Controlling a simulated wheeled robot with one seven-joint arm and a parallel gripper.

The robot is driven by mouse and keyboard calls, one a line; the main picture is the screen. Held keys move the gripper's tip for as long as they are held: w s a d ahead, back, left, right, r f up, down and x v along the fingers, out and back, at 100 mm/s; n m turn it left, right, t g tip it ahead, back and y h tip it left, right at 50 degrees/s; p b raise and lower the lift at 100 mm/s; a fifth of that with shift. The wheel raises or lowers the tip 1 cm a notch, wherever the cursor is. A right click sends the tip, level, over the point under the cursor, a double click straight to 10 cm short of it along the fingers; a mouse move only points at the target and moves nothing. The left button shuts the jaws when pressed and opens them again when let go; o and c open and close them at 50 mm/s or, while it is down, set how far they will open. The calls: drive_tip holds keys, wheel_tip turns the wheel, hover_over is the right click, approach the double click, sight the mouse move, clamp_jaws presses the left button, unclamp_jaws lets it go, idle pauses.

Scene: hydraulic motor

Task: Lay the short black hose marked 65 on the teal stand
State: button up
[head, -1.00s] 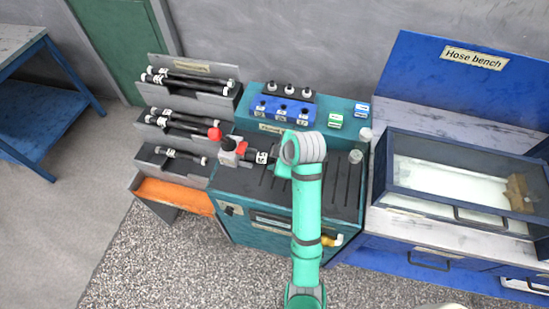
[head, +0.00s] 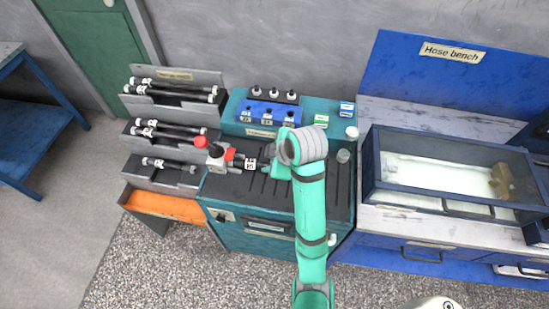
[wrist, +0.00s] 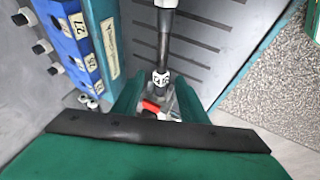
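A short black hose with a white number label (head: 250,163) lies across the slotted dark top of the teal stand (head: 270,240). The number is too small to read surely. Its left end is at a grey block with red parts (head: 217,158) on the stand. In the wrist view the labelled hose (wrist: 164,45) runs up to a metal fitting, and the block's red and metal parts show below it. My gripper (wrist: 160,88) has its teal fingers on either side of the labelled end, with room between them. In the head view my gripper (head: 275,172) is just right of the label; my arm hides the hose's right end.
A blue rack with numbered fittings (head: 268,115) stands at the back of the stand. A grey shelf rack (head: 180,182) at left holds several hoses above an orange tray (head: 160,204). The hose bench (head: 390,220) with its glazed box is to the right.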

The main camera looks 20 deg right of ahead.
drive_tip(key=v, duration=0.4)
drive_tip(key=shift+s+r, duration=0.1)
drive_tip(key=shift+s, duration=0.2)
idle(0.6)
